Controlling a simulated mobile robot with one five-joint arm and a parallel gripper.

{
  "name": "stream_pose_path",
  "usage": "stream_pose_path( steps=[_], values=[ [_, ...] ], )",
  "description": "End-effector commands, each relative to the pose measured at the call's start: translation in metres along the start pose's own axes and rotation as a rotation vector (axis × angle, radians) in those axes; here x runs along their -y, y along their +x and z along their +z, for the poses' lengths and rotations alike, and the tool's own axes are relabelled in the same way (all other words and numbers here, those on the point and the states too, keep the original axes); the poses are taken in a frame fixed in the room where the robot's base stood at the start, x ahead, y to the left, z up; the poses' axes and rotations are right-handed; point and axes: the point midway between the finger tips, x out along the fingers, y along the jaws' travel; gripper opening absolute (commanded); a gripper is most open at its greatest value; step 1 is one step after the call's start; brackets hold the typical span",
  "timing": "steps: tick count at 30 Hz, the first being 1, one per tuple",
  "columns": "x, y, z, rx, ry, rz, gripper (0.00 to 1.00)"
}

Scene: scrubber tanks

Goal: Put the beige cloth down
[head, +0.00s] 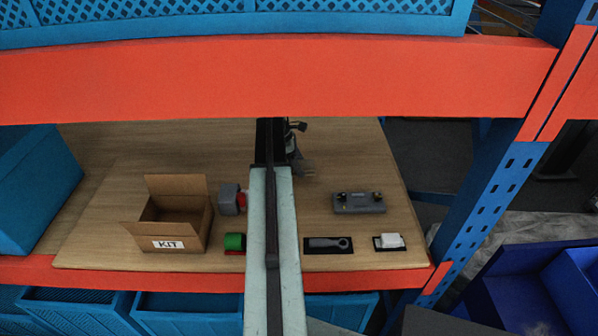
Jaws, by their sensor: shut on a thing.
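My gripper (301,167) is over the wooden shelf board, beyond the long arm link that crosses the middle of the head view. It is shut on a small, dull tan shape, which I take for the beige cloth (307,170); its outline blends into the wood and is hard to make out. I cannot tell whether the cloth touches the board. My arm hides part of the board below and left of the gripper.
An open cardboard KIT box (178,228), a grey-and-red part (230,198) and a green part (235,242) are left of my arm. A grey fixture (359,202), a dark tool (327,244) and a white block (391,241) are right. An orange beam (400,80) crosses above.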

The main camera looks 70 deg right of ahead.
Motion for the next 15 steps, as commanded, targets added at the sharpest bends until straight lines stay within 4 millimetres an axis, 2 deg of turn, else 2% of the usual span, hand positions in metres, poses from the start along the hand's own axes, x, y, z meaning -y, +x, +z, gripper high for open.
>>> stream_pose_path(
  steps=[1, 4, 15],
  values=[
    [0.001, 0.018, -0.007, 0.000, 0.000, -0.001, 0.17],
    [0.002, 0.033, -0.014, 0.000, 0.000, -0.001, 0.17],
    [0.002, 0.034, -0.014, 0.000, 0.000, 0.000, 0.17]
  ],
)
